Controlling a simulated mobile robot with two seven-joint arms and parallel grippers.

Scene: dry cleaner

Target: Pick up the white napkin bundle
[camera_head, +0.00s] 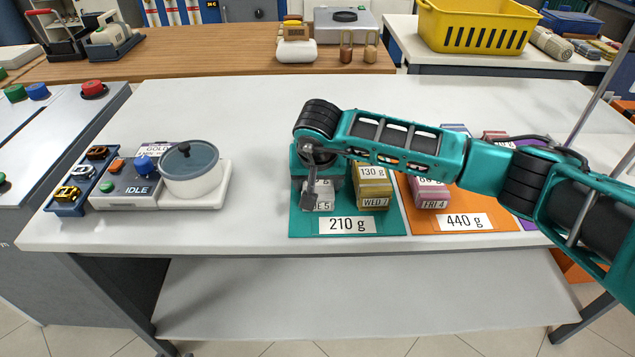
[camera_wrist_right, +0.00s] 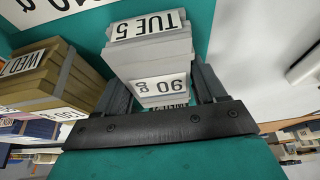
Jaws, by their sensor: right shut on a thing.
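In the head view my right gripper (camera_head: 311,188) points down over the left part of the teal mat (camera_head: 297,225) marked "210 g". It hides most of the bundle (camera_head: 325,203), whose label end shows. I cannot tell whether the bundle touches the mat. My left gripper is not in view.
A mustard bundle (camera_head: 374,188), "130 g" and "WED 7", stands close to the right. A pink bundle (camera_head: 432,194) stands on the orange mat (camera_head: 500,240) marked "440 g". A scale (camera_head: 125,190) with a lidded bowl (camera_head: 188,172) is at left. The counter between scale and teal mat is clear.

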